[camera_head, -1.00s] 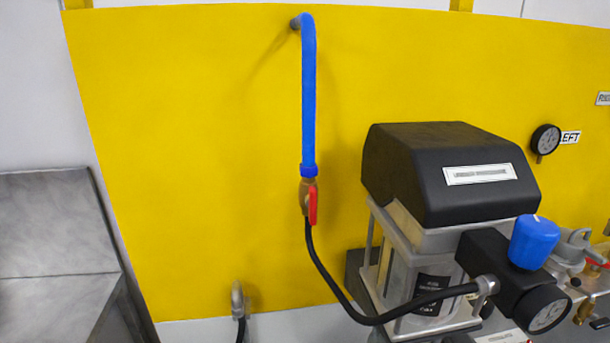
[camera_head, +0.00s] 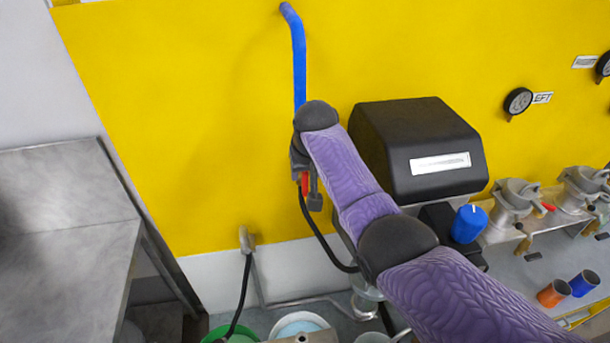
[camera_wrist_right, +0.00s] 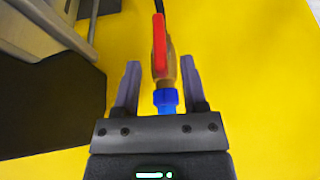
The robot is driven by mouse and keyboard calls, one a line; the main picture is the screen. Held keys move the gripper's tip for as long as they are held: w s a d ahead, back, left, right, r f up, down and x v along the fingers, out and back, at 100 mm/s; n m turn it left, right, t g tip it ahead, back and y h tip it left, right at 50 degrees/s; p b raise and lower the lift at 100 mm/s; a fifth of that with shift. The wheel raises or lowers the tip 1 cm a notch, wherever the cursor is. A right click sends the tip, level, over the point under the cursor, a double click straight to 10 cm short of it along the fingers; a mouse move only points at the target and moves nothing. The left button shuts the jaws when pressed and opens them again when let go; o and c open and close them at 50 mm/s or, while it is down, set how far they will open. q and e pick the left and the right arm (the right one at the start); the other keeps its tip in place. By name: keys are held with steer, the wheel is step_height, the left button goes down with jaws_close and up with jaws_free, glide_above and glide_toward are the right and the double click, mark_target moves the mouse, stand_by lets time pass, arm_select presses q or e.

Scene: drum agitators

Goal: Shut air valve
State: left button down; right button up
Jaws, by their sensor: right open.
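The air valve shows in the right wrist view as a brass body (camera_wrist_right: 164,64) with a red lever handle (camera_wrist_right: 160,36) lying along the hose line. A blue hose collar (camera_wrist_right: 165,98) joins it on the near side. In the head view the red handle (camera_head: 305,182) shows beside my right gripper (camera_head: 308,190), and my forearm and wrist hide most of the valve. My right gripper (camera_wrist_right: 163,85) is open, with one finger on each side of the valve and hose, not closed on them. My left gripper is out of view.
A blue pipe (camera_head: 299,60) comes down the yellow wall (camera_head: 180,110) to the valve. A black-topped pump unit (camera_head: 415,140) stands to the right of my arm. A metal cabinet (camera_head: 65,215) stands at left. Buckets (camera_head: 298,325) are below.

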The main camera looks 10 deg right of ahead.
mark_target(306, 175)
steer(key=b+x, duration=0.2)
steer(key=x, duration=0.2)
steer(key=shift+f+b, duration=0.2)
steer(key=shift+b, duration=0.1)
steer(key=shift+w, duration=0.1)
jaws_close()
